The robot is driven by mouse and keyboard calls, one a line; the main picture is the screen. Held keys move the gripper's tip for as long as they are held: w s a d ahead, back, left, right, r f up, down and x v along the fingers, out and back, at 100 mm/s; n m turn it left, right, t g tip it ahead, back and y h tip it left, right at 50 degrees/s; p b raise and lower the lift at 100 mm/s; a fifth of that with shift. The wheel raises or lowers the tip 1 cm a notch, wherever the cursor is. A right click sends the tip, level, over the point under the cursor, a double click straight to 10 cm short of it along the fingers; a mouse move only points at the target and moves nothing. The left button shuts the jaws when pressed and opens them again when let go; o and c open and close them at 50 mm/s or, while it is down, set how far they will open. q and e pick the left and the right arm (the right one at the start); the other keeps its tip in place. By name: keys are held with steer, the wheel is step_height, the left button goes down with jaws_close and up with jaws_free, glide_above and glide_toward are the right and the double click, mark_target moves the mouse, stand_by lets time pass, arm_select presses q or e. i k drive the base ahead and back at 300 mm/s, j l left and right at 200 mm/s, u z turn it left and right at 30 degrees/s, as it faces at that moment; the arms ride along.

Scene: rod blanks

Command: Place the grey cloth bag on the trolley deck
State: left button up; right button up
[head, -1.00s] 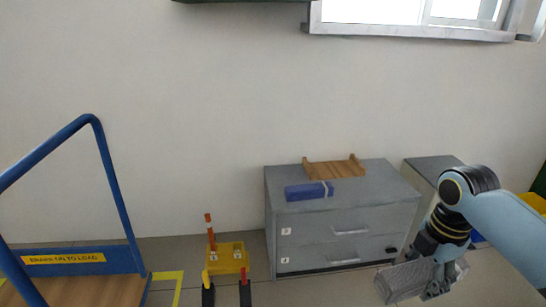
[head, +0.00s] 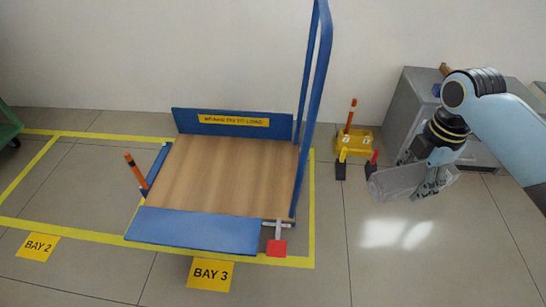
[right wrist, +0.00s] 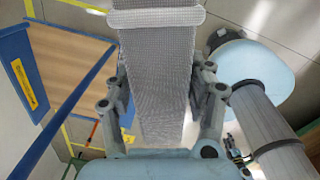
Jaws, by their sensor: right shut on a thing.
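The grey cloth bag (head: 396,183) is held in the air at the right of the head view, well to the right of the trolley. My right gripper (head: 430,183) is shut on it. In the right wrist view the bag (right wrist: 160,85) hangs between both fingers. The trolley deck (head: 222,175) is a bare wood-coloured board with blue edge panels (head: 195,230) and a tall blue handle (head: 312,100) on its right side. It also shows at the left of the right wrist view (right wrist: 65,60).
A red pedal (head: 277,248) sticks out at the trolley's front right corner. An orange-and-black lever (head: 134,170) stands at its left. Yellow floor lines and a BAY 3 sign (head: 210,274) surround it. A yellow box (head: 353,142) and a grey cabinet (head: 408,105) stand behind the bag.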

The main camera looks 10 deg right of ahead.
mark_target(210, 176)
steer(key=i+j+u, duration=0.15)
steer(key=i+j, duration=0.3)
steer(key=j, duration=0.2)
steer(key=i+j+u, duration=0.15)
steer(key=i+j, duration=0.3)
steer(key=j, duration=0.2)
steer(key=i, duration=0.2)
